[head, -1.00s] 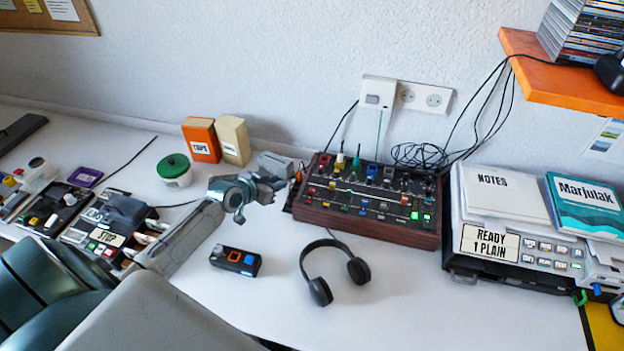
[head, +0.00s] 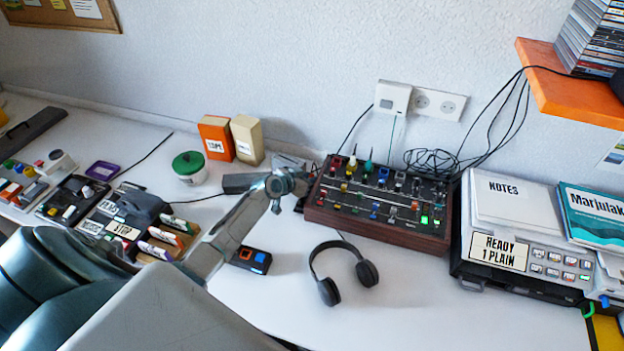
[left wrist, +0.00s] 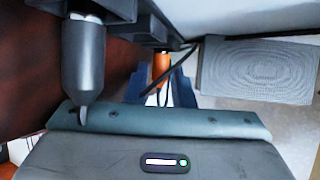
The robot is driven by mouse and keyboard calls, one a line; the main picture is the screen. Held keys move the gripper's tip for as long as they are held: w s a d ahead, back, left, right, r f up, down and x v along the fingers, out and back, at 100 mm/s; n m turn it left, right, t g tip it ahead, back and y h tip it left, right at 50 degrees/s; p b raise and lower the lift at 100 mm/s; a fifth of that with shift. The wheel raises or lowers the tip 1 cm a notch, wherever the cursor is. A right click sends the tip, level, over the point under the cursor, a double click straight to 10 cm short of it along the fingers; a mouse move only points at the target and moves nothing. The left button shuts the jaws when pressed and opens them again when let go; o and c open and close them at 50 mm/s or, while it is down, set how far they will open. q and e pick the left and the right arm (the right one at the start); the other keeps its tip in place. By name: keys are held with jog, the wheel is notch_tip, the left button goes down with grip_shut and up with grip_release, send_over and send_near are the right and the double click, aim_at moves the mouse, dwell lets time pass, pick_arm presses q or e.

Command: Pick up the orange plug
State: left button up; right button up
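In the left wrist view, the orange plug (left wrist: 161,66) sticks out beside the dark brown side of the mixer, with a black cable running from it. My left gripper (left wrist: 160,88) reaches toward it. Its dark blue fingers stand on either side of the plug and look open, with no clear contact. In the head view my left gripper (head: 290,183) is at the left end of the mixer (head: 375,228), and it hides the plug there. My right gripper is not in view.
A large grey plug (left wrist: 84,58) stands close beside the orange one. A grey ribbed box (left wrist: 258,70) lies to the right in the wrist view. Headphones (head: 327,290) and a small black device (head: 252,260) lie in front of the mixer.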

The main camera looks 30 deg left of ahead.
pick_arm(q)
grip_shut()
jog(key=shift+r, duration=0.1)
